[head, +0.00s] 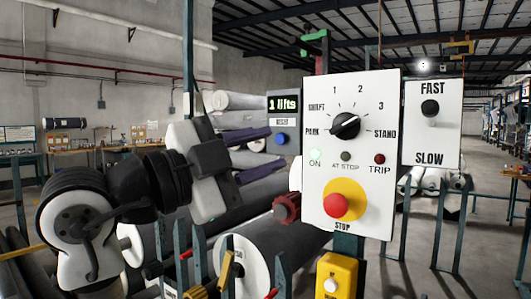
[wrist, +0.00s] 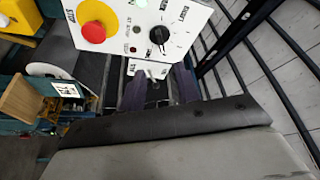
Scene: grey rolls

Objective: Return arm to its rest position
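My gripper (head: 272,150) is open and empty, its two dark purple fingers apart in the head view. It is held in the air left of the white control panel (head: 375,205). In the wrist view the fingers (wrist: 160,88) reach toward the panel (wrist: 192,15), with a clear gap between them. I cannot tell whether a fingertip touches anything. The panel carries a black rotary knob (head: 345,126), a lit green ON lamp (head: 315,155) and a red STOP button (head: 337,205) on yellow. My arm comes in from the left.
A display box (head: 284,104) reading "1 lifts" stands behind the fingertips. A FAST/SLOW plate (head: 431,122) is right of the panel, its black knob near FAST. Large grey rolls (head: 275,235) and teal posts are below my gripper. A yellow box (head: 337,277) sits under the panel.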

